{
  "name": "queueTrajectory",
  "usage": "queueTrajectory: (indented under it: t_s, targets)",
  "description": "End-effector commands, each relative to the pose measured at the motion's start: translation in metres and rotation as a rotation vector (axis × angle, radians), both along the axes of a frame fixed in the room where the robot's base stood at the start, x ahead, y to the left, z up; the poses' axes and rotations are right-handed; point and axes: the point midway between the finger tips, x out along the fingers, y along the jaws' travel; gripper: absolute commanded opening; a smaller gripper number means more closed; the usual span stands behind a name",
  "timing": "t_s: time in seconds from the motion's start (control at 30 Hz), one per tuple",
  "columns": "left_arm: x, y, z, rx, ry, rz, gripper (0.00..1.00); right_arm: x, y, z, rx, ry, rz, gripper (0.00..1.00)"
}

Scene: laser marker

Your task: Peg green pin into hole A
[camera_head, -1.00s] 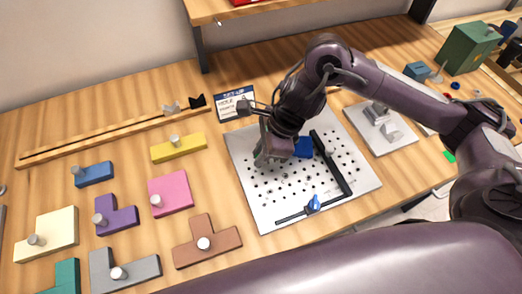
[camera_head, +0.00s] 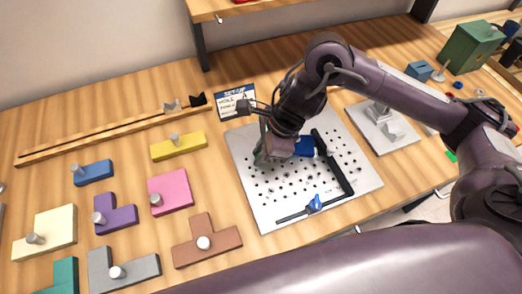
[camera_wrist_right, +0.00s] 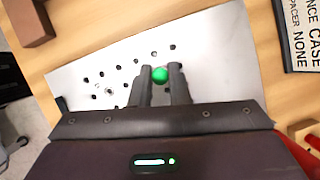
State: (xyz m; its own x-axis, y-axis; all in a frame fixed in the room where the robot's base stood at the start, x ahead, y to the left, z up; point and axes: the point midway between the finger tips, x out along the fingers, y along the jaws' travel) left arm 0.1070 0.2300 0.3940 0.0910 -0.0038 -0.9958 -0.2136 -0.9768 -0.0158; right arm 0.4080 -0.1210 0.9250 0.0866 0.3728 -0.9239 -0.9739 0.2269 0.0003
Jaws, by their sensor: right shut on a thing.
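A light grey pegboard (camera_head: 272,208) with many small dark holes lies on the wooden table. My right gripper (camera_head: 260,157) is low over its left back part. In the right wrist view the green pin (camera_wrist_right: 160,74) shows as a round green head between the two dark fingers of the right gripper (camera_wrist_right: 161,80), which are shut on it. The pin's lower end is hidden, so I cannot tell whether it touches the board. I cannot make out which hole is A. My left gripper is not in view.
A blue block (camera_head: 304,147) and a black bar (camera_head: 333,165) are on the board, right of the gripper. A set-up card (camera_head: 232,103) stands behind. Coloured knobbed blocks, such as the pink one (camera_head: 172,190), lie to the left.

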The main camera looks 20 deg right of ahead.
Motion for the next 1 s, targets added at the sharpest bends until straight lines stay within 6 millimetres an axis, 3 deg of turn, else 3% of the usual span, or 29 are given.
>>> queueTrajectory:
  t_s: [0.47,0.5,0.67,1.0]
  targets:
    - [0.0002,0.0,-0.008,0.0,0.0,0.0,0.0,0.0,-0.0001,-0.007,0.0,0.0,0.0,0.0]
    - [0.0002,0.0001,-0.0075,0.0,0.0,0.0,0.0,0.0001,-0.0001,-0.0064,0.0,0.0,0.0,0.18]
    - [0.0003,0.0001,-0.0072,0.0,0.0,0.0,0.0,0.0,-0.0001,-0.0061,0.0,0.0,0.0,0.39]
    - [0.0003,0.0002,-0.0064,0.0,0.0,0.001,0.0,0.0002,-0.0017,-0.0025,-0.001,-0.002,0.0,0.41]
